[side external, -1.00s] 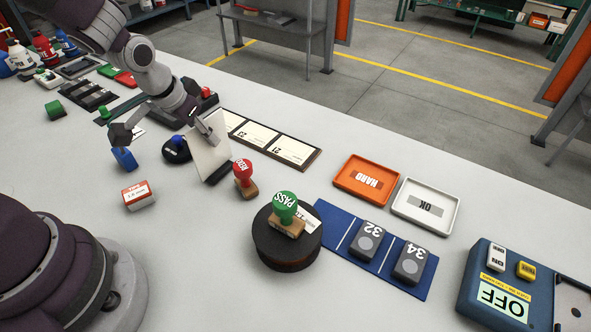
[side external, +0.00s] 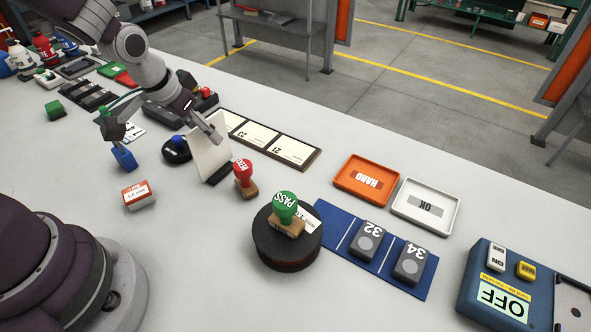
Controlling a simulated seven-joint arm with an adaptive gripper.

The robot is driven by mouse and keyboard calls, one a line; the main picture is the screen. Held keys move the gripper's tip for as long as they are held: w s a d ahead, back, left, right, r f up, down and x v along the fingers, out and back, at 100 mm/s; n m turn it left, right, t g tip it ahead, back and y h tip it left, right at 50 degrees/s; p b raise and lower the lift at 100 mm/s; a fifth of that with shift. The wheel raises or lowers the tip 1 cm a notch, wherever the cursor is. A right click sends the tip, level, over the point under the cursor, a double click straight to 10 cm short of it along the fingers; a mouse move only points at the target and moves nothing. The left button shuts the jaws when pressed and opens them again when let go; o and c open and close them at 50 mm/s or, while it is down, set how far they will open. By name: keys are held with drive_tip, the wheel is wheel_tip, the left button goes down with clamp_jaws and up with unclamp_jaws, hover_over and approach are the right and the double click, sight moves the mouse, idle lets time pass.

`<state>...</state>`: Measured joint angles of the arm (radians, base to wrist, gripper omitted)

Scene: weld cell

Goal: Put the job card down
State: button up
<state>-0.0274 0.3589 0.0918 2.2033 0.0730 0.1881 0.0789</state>
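My gripper (side external: 160,124) is above the table at the left, its two fingers spread wide, with nothing visible held between them. A white upright card or panel (side external: 208,160) leans in a dark stand beside the right finger; I cannot tell whether they touch. A small white card with dark print (side external: 134,131) lies on the table behind the left finger, partly hidden. Several cream cards with numbers (side external: 292,151) lie in a dark-framed rack (side external: 308,168) to the right. Which of these is the job card I cannot tell for certain.
A blue block (side external: 124,158) stands below the left finger.

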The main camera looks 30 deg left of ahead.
drive_tip(key=s+d+r+t, duration=0.1)
drive_tip(key=s+d+r, duration=0.1)
drive_tip(key=s+r, duration=0.9)
drive_tip(key=shift+v, duration=0.85)
